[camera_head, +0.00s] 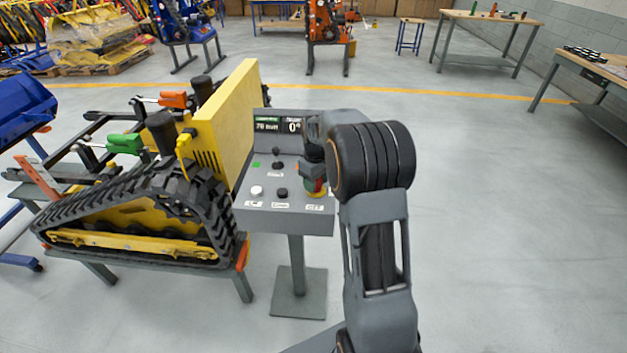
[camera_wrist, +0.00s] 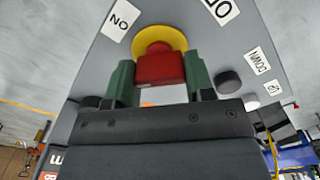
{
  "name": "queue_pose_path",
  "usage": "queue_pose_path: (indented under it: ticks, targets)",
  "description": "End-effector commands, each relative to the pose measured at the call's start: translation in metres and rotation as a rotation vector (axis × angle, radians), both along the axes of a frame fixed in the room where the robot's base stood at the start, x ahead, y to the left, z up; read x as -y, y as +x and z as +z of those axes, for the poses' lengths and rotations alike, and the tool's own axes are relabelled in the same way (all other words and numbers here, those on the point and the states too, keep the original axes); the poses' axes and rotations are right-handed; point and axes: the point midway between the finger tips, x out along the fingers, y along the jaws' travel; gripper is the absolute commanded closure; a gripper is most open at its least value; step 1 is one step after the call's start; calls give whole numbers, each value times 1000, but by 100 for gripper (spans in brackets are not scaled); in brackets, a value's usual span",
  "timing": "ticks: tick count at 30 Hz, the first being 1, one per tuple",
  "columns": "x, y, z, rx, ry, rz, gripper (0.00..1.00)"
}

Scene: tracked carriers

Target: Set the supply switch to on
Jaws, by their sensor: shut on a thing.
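The supply switch is a red knob (camera_wrist: 160,68) on a yellow round base (camera_wrist: 160,37), set in the right part of a grey control panel (camera_head: 262,219). My gripper (camera_wrist: 161,84) has green fingers, one on each side of the red knob, and is shut on it. An ON label (camera_wrist: 122,16) lies on the left of the knob in the wrist view, and a partly cut-off label starting with O (camera_wrist: 221,10) lies on the right. In the head view my gripper (camera_head: 313,182) reaches down onto the switch and hides much of it. I cannot tell which setting the knob is at.
The panel also has a white button (camera_head: 257,190), a black knob (camera_head: 282,193), a small lever (camera_head: 276,162) and a display (camera_head: 278,125). A yellow tracked carrier (camera_head: 140,215) stands close on the left. The floor on the right is clear.

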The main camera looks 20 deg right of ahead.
Motion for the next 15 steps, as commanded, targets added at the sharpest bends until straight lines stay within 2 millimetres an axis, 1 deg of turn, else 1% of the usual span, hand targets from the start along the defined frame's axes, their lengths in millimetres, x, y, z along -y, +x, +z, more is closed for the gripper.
queue_pose_path:
  ticks: [1, 15]
  targets:
    - [1, 1, 3, 6, -3, -43, 75]
    - [1, 2, 3, 9, -2, -483, 75]
